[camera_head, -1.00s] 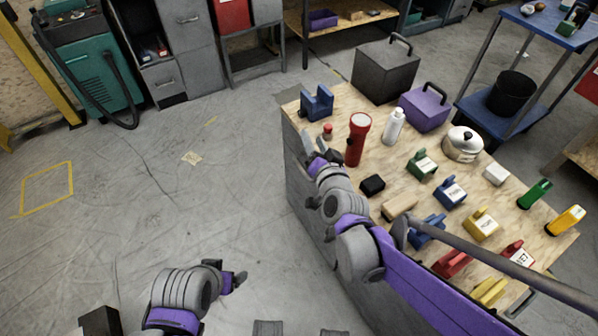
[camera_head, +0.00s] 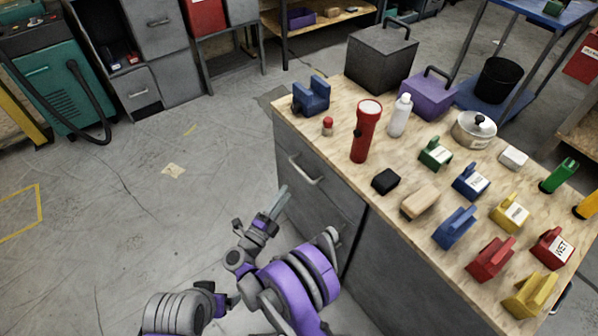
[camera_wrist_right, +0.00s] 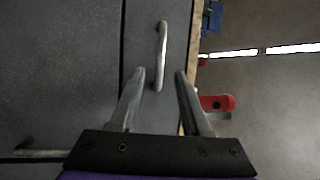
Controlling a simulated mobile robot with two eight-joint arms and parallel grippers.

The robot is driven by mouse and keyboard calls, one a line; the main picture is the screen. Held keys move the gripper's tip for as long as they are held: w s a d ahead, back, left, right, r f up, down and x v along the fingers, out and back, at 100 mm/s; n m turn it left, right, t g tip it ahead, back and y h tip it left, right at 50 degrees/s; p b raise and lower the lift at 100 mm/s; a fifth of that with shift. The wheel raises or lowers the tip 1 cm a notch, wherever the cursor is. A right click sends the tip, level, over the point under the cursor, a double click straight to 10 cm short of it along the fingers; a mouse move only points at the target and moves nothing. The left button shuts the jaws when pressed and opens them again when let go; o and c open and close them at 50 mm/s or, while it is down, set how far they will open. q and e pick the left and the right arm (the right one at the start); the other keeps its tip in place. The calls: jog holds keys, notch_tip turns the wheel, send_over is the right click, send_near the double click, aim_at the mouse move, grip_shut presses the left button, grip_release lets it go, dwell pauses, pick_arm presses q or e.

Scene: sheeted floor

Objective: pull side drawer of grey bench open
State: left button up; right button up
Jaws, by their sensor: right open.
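The grey bench (camera_head: 400,262) has a wooden top and a grey side. Its side drawer (camera_head: 325,197) is shut, with a pale bar handle (camera_head: 305,170) near the top. My right gripper (camera_head: 275,202) is open and empty, below and left of that handle in the head view. In the right wrist view, the handle (camera_wrist_right: 162,50) lies ahead, its near end between the open fingers (camera_wrist_right: 160,74) in the picture; I see no contact. My left gripper (camera_head: 224,300) is low in the head view, partly hidden, and its jaws are unclear.
The benchtop holds a red flashlight (camera_head: 366,132), a white bottle (camera_head: 400,116), a blue vise-like block (camera_head: 311,97) and several coloured blocks. Another bar handle (camera_wrist_right: 40,154) shows at the lower left of the wrist view.

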aim_at(300, 170)
jog(key=b+x, duration=0.1)
jog(key=x, duration=0.9)
jog(key=shift+w+r, duration=0.1)
grip_shut()
dwell(1.1)
